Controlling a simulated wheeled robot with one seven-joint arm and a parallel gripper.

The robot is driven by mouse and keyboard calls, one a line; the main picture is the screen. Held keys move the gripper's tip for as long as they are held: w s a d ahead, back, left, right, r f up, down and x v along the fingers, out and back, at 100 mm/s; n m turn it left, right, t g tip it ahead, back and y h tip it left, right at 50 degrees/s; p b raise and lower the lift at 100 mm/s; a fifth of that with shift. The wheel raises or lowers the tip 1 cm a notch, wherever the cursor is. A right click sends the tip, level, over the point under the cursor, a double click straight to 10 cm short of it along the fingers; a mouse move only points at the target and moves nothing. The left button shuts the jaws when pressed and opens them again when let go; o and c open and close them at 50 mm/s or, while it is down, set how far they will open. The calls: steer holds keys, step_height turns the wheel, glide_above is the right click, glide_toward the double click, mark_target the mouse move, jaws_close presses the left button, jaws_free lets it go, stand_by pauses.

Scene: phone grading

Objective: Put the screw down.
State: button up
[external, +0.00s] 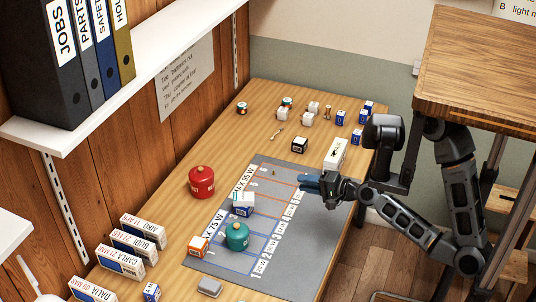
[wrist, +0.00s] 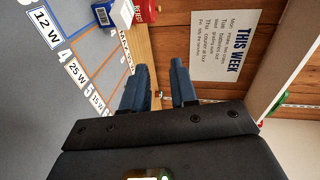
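My gripper (external: 306,183) reaches in from the right, low over the grey mat (external: 312,238), with its blue fingers pointing left. In the wrist view the two fingers of my gripper (wrist: 158,66) stand apart with a clear gap between the tips, and I see nothing held there. A tiny brownish thing (external: 274,172), possibly the screw, is on the upper part of the mat, left of my fingers and apart from them. It is too small to identify surely. The mat has printed lanes and number labels.
A teal pot (external: 237,236), a white-and-blue box (external: 243,204) and an orange box (external: 199,246) stand on the mat's left part. A red canister (external: 201,182) stands left of it. A white box (external: 335,153) stands behind my gripper. Several small items sit at the back.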

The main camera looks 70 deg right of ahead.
steer(key=s+d+f+n+g+y, duration=0.1)
steer(key=s+n, duration=1.7)
steer(key=s, duration=0.5)
steer(key=shift+d, duration=0.4)
